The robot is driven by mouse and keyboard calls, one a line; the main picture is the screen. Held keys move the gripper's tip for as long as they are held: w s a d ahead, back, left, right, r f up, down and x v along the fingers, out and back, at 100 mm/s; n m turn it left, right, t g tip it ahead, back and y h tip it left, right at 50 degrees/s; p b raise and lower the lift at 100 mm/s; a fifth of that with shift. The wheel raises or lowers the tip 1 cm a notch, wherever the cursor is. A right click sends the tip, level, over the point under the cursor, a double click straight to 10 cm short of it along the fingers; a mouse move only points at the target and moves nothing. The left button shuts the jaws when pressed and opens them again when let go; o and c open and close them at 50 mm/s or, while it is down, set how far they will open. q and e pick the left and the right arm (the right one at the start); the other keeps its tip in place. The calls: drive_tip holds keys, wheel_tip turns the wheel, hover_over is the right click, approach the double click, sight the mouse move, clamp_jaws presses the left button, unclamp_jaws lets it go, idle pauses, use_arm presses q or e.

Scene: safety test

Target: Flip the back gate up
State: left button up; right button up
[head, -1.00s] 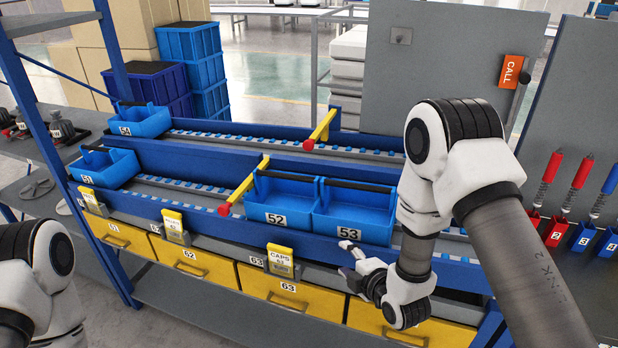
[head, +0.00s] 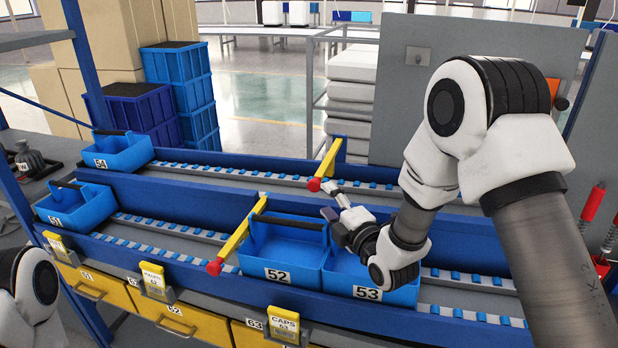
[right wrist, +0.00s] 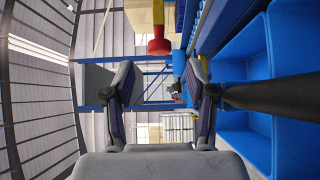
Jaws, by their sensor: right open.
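The back gate (head: 327,162) is a yellow bar with a red knob (head: 315,184) at its near end. It lies across the back roller lane from a blue post. My right gripper (head: 331,188) is open, with its fingertips close to the red knob in the head view. In the right wrist view the red knob (right wrist: 158,46) shows above the gap between the two open fingers (right wrist: 160,76). I cannot tell whether they touch it. The front gate (head: 240,235) lies across the front lane. My left gripper is out of view.
Blue bins 52 (head: 283,262) and 53 (head: 372,278) sit in the front lane under my right arm. Bins 51 (head: 75,212) and 54 (head: 122,155) stand at the left. A grey panel (head: 480,70) rises behind my right arm.

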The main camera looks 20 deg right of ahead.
sight(316, 187)
drive_tip(key=shift+w+a+r, duration=0.1)
drive_tip(key=shift+w+r, duration=0.05)
drive_tip(key=shift+w, duration=0.25)
drive_tip(key=w+p, duration=0.1)
drive_tip(key=w, duration=0.2)
drive_tip(key=w+a+p, duration=0.1)
drive_tip(key=w, duration=0.2)
drive_tip(key=shift+w+a, duration=0.15)
drive_tip(key=shift+w, duration=0.15)
clamp_jaws()
